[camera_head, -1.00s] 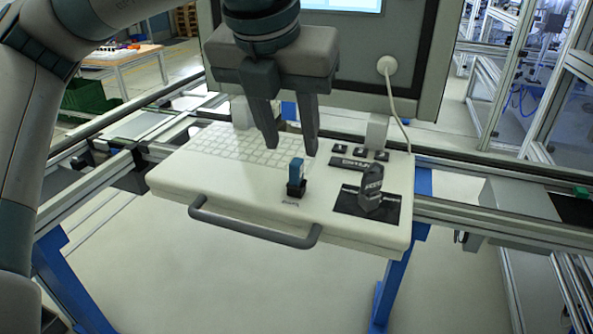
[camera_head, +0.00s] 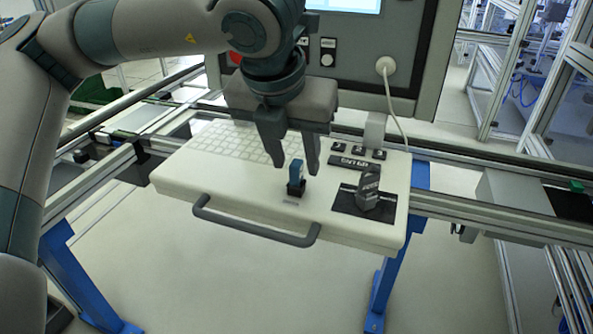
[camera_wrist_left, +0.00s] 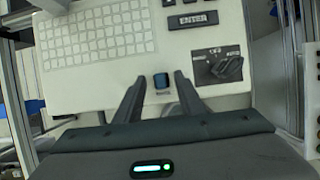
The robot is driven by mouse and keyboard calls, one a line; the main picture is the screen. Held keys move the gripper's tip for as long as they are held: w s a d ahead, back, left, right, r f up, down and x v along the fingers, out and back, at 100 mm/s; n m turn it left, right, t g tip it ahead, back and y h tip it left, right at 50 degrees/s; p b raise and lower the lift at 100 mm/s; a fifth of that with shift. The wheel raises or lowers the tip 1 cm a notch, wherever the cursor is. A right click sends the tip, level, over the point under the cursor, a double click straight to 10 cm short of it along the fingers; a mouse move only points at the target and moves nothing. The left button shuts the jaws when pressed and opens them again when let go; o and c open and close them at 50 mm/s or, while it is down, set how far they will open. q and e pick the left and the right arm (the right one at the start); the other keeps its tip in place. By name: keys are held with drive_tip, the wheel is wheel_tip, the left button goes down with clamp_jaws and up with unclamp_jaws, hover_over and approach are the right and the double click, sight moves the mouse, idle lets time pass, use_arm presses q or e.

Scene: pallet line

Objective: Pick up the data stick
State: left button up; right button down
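The data stick (camera_head: 296,172) is blue and stands upright in a small black socket (camera_head: 296,190) on the white console (camera_head: 240,190). In the left wrist view the data stick (camera_wrist_left: 162,80) shows between the fingertips. My left gripper (camera_head: 296,168) is open and points down, with its two fingers around the upper part of the stick or just behind it. A gap shows on each side of the stick in the left wrist view, so the fingers look clear of it. My right gripper is not in view.
A dark rotary switch (camera_head: 369,188) stands on the console to the right of the stick. A keyboard (camera_head: 228,142) lies to the left and an ENTER key (camera_head: 352,161) behind. A grey handle (camera_head: 255,228) runs along the front edge. A panel with a cable (camera_head: 393,100) rises behind.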

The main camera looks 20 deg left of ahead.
sight(296, 165)
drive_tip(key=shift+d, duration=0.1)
